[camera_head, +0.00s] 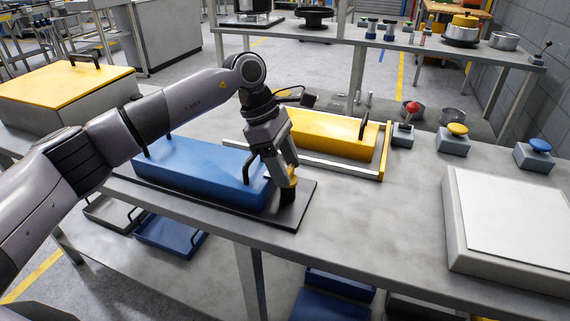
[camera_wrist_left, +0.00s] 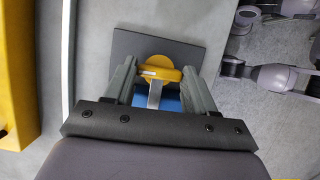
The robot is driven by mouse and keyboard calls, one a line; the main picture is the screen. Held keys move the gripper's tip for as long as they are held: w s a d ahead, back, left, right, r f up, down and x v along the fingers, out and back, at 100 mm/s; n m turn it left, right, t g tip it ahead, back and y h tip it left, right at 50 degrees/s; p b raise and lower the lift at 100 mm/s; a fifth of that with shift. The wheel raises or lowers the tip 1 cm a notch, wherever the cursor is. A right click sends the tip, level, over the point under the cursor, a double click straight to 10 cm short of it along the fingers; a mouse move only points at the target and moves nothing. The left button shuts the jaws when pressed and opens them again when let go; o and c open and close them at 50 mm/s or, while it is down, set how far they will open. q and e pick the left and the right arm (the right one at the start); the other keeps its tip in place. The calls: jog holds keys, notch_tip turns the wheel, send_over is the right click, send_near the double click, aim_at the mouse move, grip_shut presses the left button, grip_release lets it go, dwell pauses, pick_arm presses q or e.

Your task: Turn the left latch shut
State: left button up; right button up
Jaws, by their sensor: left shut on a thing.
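The blue pallet (camera_head: 205,172) lies on a black base plate (camera_head: 305,205) on the grey table. A latch (camera_head: 287,195) with a dark post stands at the plate's near right corner, by the blue pallet's end. In the left wrist view the latch shows a round yellow top (camera_wrist_left: 158,66) with a short yellow arm and a pale strip. My left gripper (camera_head: 285,178) points down over the latch and is shut on it, with one finger on each side. The gripper hides part of the latch in the head view. My right gripper is not in view.
A yellow pallet (camera_head: 325,137) in a yellow-ended frame lies just behind. Red (camera_head: 412,107), yellow (camera_head: 457,129) and blue (camera_head: 540,145) knobs on grey boxes stand to the right. A white-topped box (camera_head: 510,225) is at far right. The table between is clear.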

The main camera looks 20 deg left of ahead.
pick_arm(q)
jog(key=shift+r+m, duration=0.1)
jog(key=shift+m, duration=0.2)
jog(key=o, duration=1)
jog(key=shift+o, duration=0.2)
jog(key=v, duration=0.7)
